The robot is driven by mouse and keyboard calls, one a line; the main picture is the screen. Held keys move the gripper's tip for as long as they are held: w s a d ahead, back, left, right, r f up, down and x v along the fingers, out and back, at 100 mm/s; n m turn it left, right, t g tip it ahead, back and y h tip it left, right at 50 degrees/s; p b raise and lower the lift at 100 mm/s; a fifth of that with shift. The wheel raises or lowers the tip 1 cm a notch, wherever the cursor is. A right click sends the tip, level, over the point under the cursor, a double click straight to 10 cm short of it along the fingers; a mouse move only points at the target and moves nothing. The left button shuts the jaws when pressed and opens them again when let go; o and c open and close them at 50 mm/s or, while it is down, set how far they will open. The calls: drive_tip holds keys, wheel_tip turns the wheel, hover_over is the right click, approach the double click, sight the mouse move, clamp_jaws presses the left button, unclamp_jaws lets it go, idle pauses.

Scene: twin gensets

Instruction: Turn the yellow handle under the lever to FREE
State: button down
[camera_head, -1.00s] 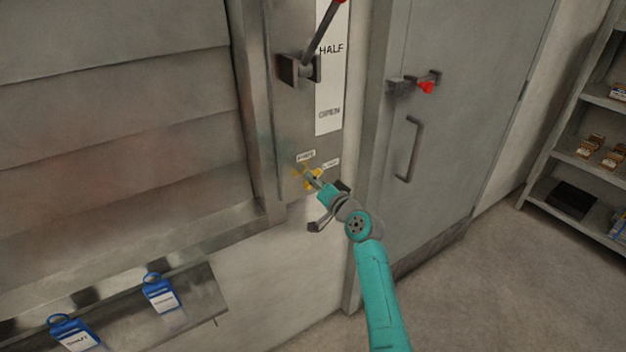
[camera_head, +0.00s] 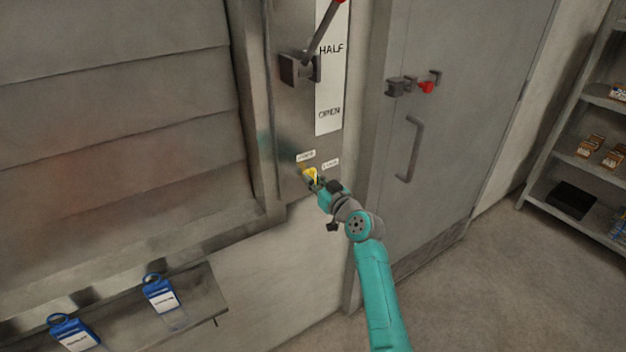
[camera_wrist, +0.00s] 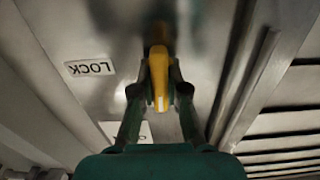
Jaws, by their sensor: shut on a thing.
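The yellow handle (camera_head: 310,174) is on the lower end of the lever's grey metal panel. It also shows in the wrist view (camera_wrist: 158,78), running from its pivot at the top down between my fingers. My gripper (camera_wrist: 162,90) is shut on the handle, one finger on each side; it also shows in the head view (camera_head: 314,181). The LOCK label (camera_wrist: 90,67) reads upside down, left of the handle. A second label (camera_wrist: 118,130) is partly hidden behind a finger. In the head view a label that seems to read FREE (camera_head: 306,156) sits just above the handle.
The lever (camera_head: 320,32) with a red knob stands above, beside a HALF/OPEN scale (camera_head: 331,90). A grey door (camera_head: 450,130) with a pull handle is to the right. Blue tagged padlocks (camera_head: 160,294) are on a ledge at lower left. Shelves (camera_head: 590,160) stand far right.

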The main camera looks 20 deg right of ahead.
drive_tip(key=shift+n, duration=0.3)
idle(0.4)
drive_tip(key=c, duration=1.1)
unclamp_jaws()
drive_tip(key=shift+c, duration=0.2)
drive_tip(key=v, duration=1.2)
